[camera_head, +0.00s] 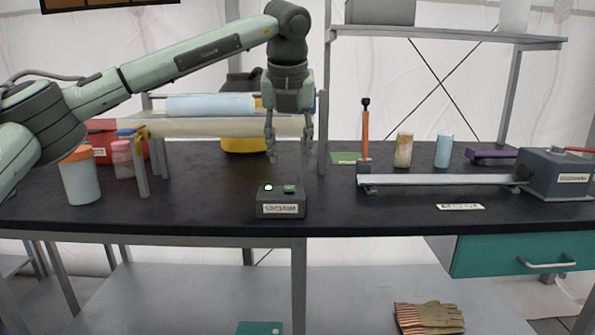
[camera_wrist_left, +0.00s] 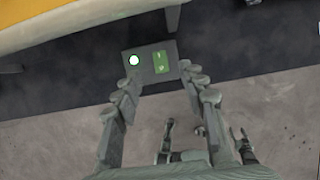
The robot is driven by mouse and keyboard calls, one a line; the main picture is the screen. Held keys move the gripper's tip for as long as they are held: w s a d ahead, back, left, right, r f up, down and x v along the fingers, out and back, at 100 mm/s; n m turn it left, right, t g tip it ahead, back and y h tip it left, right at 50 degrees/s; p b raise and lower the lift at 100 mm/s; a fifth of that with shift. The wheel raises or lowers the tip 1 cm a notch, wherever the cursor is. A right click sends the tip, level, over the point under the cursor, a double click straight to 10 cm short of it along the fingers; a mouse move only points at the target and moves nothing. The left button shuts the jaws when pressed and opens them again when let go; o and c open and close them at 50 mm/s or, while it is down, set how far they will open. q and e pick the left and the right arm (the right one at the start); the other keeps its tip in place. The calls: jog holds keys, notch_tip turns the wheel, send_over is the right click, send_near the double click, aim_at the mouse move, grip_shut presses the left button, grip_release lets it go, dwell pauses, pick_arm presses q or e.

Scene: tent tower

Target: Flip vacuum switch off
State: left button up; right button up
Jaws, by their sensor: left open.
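A small dark grey switch box (camera_head: 281,208) with a white label on its front stands near the front edge of the black table. On its top are a lit white round light (camera_head: 268,187) and a green rocker switch (camera_head: 289,188). My left gripper (camera_head: 289,150) hangs above and slightly behind the box, pointing down, open and empty. In the left wrist view the box (camera_wrist_left: 148,78), the light (camera_wrist_left: 134,60) and the green switch (camera_wrist_left: 160,62) show beyond the open fingers (camera_wrist_left: 160,92). No finger visibly touches the switch. My right gripper is in neither view.
A roll rack (camera_head: 220,127) stands behind the gripper. Orange-lidded jar (camera_head: 80,178) is at left. A long metal bar device (camera_head: 440,180) lies to the right, with an orange-handled tool (camera_head: 365,135) and two cylinders behind. The table around the box is clear.

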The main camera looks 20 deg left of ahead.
aim_at(290, 186)
pick_arm(q)
jog(key=shift+w+f, duration=0.1)
jog(key=shift+f, duration=0.05)
jog(key=x, duration=0.3)
jog(key=p+x, duration=0.1)
jog(key=x, duration=0.1)
jog(key=shift+a+f, duration=0.1)
jog(key=shift+f, duration=0.35)
jog(key=shift+w+f, duration=0.1)
jog(key=shift+f, duration=0.35)
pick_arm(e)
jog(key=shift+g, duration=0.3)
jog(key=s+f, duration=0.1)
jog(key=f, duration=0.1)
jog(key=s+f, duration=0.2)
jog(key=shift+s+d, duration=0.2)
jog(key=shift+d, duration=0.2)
pick_arm(q)
jog(key=shift+c, duration=0.2)
grip_shut()
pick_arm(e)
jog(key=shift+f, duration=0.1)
